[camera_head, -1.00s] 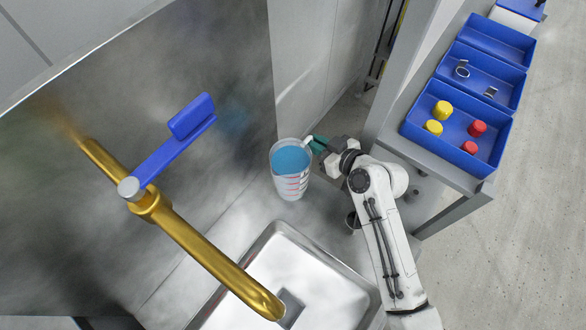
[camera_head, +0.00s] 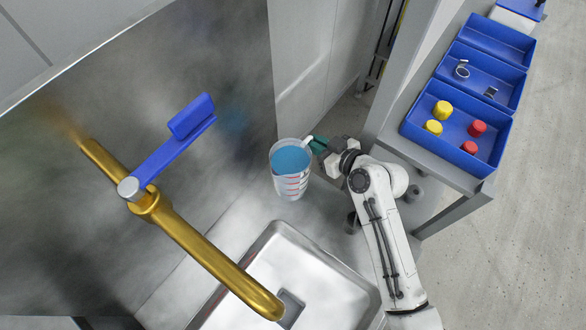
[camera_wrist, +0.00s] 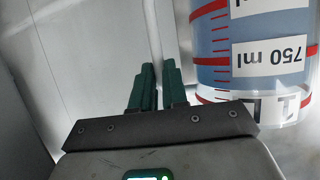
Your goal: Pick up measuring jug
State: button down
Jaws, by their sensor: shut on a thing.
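The measuring jug (camera_head: 291,184) is clear with red marks and holds blue liquid. It stands upright beside the sink basin, near the metal wall. My gripper (camera_head: 318,145) comes from the right, its green fingers shut on the jug's pale handle (camera_head: 308,141) at the upper right of the jug. In the wrist view, the green fingers (camera_wrist: 156,88) are close together. The jug (camera_wrist: 215,45) fills the upper right there, with red lines and a 750 ml label turned upside down. The grip on the handle is hard to make out in that view.
A gold tap (camera_head: 195,240) with a blue lever (camera_head: 170,160) reaches over the steel sink (camera_head: 325,285) on the left. A bench (camera_head: 440,172) at the right carries blue bins (camera_head: 420,137) with yellow and red caps. A grey post stands behind my gripper.

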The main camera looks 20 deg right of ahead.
jog(key=shift+r, duration=0.15)
jog(key=s+a+r+b, duration=0.1)
jog(key=s+a+r, duration=0.1)
jog(key=s+r, duration=1.1)
jog(key=shift+s+b, duration=0.3)
jog(key=shift+s, duration=0.15)
jog(key=shift+a, duration=0.1)
